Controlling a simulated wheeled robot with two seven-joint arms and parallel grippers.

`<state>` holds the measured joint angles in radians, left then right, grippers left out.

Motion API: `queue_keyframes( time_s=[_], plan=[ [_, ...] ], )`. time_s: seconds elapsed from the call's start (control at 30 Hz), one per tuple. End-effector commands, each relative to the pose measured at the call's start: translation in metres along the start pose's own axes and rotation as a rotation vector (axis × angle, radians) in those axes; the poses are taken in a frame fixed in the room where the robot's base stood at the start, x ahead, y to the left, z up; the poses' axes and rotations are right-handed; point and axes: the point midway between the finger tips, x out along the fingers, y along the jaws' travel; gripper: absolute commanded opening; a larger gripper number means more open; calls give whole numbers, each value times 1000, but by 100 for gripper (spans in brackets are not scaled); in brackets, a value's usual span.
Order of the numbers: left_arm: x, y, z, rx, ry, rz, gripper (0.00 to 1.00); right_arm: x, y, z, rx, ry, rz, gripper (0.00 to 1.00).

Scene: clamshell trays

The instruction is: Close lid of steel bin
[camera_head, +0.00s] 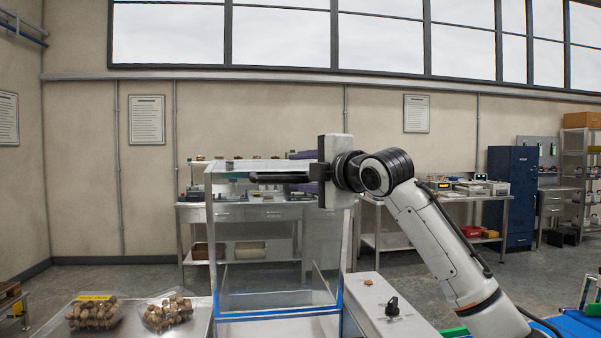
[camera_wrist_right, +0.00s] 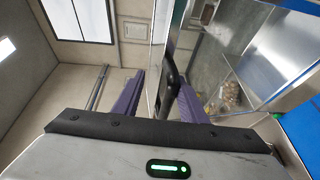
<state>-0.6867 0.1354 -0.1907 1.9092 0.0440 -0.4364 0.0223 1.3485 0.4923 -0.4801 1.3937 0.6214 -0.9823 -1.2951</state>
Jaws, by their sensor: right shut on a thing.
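The steel bin (camera_head: 280,315) stands at the front centre, a tall box with clear panels, metal edges and a blue band. A clear panel (camera_head: 260,225), which looks like its lid, rises above the blue band; its exact angle is hard to tell. My right gripper (camera_head: 292,171) is level with the panel's top, its purple fingers pointing left. It is shut on a black handle (camera_head: 268,177). In the right wrist view the handle (camera_wrist_right: 172,72) lies between the purple fingers (camera_wrist_right: 160,97), beside the clear panel (camera_wrist_right: 215,60). My left gripper is out of view.
Two clear clamshell trays of brown items, one (camera_head: 94,314) with a yellow label and one (camera_head: 167,312) without, lie on a steel surface left of the bin. A grey box (camera_head: 385,308) with a black knob is to its right. Workbenches (camera_head: 245,213) stand behind.

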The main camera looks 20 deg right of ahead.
Motion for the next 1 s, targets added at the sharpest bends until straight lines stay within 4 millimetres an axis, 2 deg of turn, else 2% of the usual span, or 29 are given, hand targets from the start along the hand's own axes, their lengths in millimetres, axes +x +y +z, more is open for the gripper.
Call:
queue_keyframes(
  time_s=[0.03, 0.1, 0.27, 1.0],
  plan=[
    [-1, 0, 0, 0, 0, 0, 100, -3, 10, 2, -1, -2, 20, 32],
    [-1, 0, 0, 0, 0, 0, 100, -3, 10, 2, -1, -2, 22, 32],
    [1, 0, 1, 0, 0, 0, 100, -6, 7, 2, -1, -2, 17, 32],
    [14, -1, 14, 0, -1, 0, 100, -59, 7, 1, -2, -2, 23, 32]
  ],
)
